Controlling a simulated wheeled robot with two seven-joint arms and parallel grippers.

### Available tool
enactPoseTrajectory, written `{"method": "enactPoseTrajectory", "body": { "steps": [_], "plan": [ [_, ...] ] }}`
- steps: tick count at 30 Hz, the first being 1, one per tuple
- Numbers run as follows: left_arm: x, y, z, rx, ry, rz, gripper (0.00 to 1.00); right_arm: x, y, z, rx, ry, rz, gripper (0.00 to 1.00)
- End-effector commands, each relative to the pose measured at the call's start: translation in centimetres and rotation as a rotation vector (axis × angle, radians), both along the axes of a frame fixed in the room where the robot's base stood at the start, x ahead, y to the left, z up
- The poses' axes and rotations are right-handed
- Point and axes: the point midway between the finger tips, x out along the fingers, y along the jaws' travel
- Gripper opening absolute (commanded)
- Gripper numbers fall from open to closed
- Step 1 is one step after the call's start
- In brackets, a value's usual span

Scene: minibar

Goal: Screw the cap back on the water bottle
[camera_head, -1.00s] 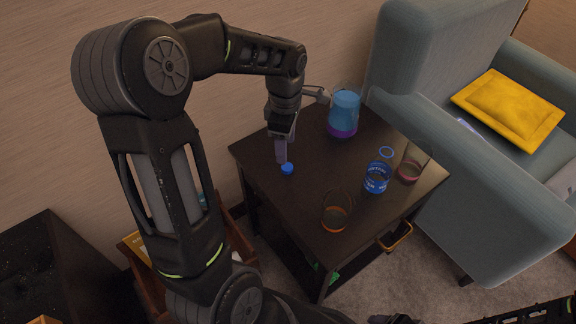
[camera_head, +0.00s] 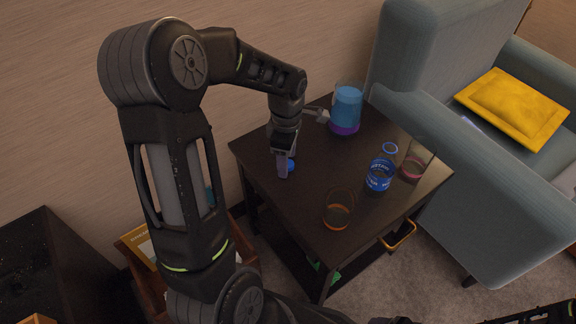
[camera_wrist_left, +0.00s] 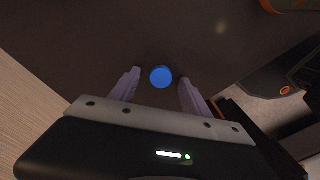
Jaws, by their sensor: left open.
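The blue cap (camera_head: 291,165) lies on the dark side table (camera_head: 300,211), partly hidden behind a finger of my left gripper in the head view. In the left wrist view the cap (camera_wrist_left: 161,77) shows whole, between the two spread fingers and near their tips. My left gripper (camera_head: 283,176) is open and points down at the table; I cannot tell whether a finger touches the cap. The water bottle (camera_head: 380,176) stands upright toward the right of the table, with a blue label and an uncapped neck with a blue ring. My right gripper is not clearly visible.
A blue and purple pitcher (camera_head: 345,108) stands at the back of the table. A glass with an orange base (camera_head: 337,214) is at the front, and a pink-based glass (camera_head: 412,169) is beside the bottle. A grey armchair (camera_head: 475,190) is right of the table. The table's middle is clear.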

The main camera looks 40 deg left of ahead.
Motion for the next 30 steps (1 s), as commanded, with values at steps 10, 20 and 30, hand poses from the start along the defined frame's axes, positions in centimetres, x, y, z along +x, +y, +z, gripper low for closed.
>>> {"method": "enactPoseTrajectory", "body": {
  "steps": [10,20,30],
  "plan": [
    [0.00,-0.01,-0.03,0.000,-0.001,0.000,0.55,0.00,0.00,0.02,0.000,0.000,0.000,0.74],
    [0.01,0.00,-0.02,0.000,-0.001,0.000,0.50,0.00,0.00,0.02,0.000,0.000,0.000,0.74],
    [0.01,0.00,-0.02,0.000,0.000,0.000,0.22,0.00,0.00,0.02,0.000,0.000,0.000,0.74]
  ]
}}
